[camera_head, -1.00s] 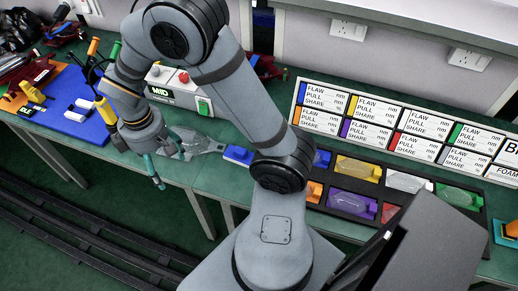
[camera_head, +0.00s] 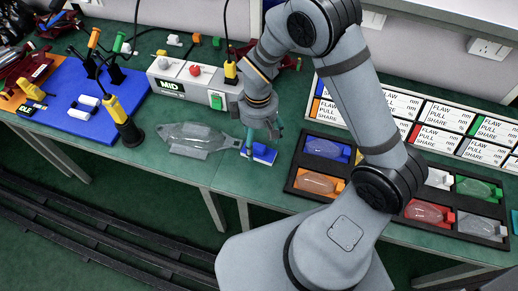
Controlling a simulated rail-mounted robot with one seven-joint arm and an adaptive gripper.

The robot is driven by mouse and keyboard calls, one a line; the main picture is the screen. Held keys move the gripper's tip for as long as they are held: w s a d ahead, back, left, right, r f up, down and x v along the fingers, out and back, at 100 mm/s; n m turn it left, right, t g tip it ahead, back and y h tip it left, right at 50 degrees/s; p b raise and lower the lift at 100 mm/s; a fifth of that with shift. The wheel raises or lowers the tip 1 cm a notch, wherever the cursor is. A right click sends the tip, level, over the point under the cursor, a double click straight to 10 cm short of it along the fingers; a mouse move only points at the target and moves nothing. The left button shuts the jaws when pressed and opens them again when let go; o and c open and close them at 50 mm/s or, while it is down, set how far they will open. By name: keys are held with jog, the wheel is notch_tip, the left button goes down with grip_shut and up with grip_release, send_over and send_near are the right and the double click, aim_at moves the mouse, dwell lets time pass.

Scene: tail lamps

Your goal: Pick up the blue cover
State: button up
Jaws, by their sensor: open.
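A clear blue cover (camera_head: 323,148) with a solid blue end lies in the far left compartment of the black tray (camera_head: 290,187). A separate blue block (camera_head: 264,153) stands on the green bench left of the tray. A clear lamp-shaped piece (camera_head: 190,136) lies further left, its narrow end towards the block. My gripper (camera_head: 263,142) points down with teal fingers apart. In the picture its fingertips are at the blue block, left of the tray; I cannot tell whether they touch it. It appears empty.
An orange cover (camera_head: 320,183) lies in front of the blue one. My arm hides the tray's middle; red (camera_head: 428,211) and green (camera_head: 477,187) covers show beyond. A control box (camera_head: 187,82) stands behind the clear piece. A label board (camera_head: 436,110) stands behind the tray.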

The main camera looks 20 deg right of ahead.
jog(key=shift+f, duration=1.4)
jog(key=shift+c, duration=1.4)
jog(key=c, duration=0.7)
jog(key=shift+c, duration=0.8)
jog(key=shift+r, duration=0.45)
notch_tip(320, 180, up, 4)
jog(key=shift+a+f+b, duration=0.15)
jog(key=shift+f+b, duration=0.1)
jog(key=shift+b, duration=0.05)
jog(key=s+a+r+b, duration=0.1)
jog(key=s+a+r, duration=0.5)
jog(key=s, duration=0.3)
jog(key=shift+s+a+r, duration=0.15)
jog(key=shift+s+r, duration=0.15)
jog(key=shift+r, duration=0.05)
